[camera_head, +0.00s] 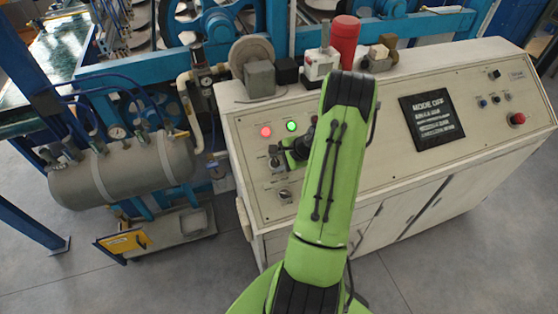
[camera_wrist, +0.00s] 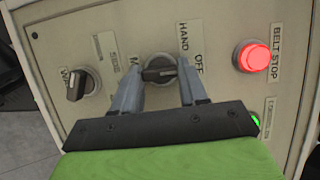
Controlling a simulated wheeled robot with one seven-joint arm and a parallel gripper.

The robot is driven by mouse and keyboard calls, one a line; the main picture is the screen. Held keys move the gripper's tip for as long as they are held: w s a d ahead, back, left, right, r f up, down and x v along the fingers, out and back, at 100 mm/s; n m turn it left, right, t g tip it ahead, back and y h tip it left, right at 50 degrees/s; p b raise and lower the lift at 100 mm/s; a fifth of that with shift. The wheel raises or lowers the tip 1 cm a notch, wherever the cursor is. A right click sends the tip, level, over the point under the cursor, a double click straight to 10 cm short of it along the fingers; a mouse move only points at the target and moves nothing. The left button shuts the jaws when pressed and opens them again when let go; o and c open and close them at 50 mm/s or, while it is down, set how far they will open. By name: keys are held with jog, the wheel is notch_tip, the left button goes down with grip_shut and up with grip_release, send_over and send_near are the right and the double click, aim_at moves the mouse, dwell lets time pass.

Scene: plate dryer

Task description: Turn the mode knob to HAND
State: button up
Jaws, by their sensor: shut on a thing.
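The mode knob (camera_wrist: 160,72) is a black handle on a round base, in the middle of the wrist view. Its handle lies roughly level across the picture. The label HAND is printed above it and OFF to its upper right; a label at its left is partly hidden. My gripper (camera_wrist: 159,80) is shut on the knob, with one grey finger at its left and one at its right. In the head view my green arm reaches over the console's left panel and hides most of the gripper. The console's dark display (camera_head: 432,120) reads MODE OFF.
A lit red BELT STOP button (camera_wrist: 252,57) is right of the knob, with a green light (camera_wrist: 256,119) below it, partly hidden. Another black knob (camera_wrist: 80,86) is at the left. A red emergency button (camera_head: 517,119) stands on the console's far right.

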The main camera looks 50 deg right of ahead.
jog(key=n+b, duration=0.1)
jog(key=n, duration=0.1)
jog(key=n+g, duration=0.1)
jog(key=n, duration=0.1)
jog(key=shift+w+g+b, duration=0.15)
jog(key=shift+g+b, duration=0.15)
jog(key=shift+b, duration=0.1)
jog(key=shift+w+r+n+g+b, duration=0.1)
jog(key=shift+n+g+b, duration=0.3)
jog(key=shift+n, duration=0.7)
jog(key=shift+r+n+g+b, duration=0.1)
jog(key=shift+n+g+b, duration=0.3)
jog(key=shift+n, duration=0.7)
jog(key=o, duration=1.1)
jog(key=shift+c, duration=0.2)
jog(key=p+v, duration=0.1)
jog(key=v, duration=1.4)
jog(key=shift+r, duration=0.35)
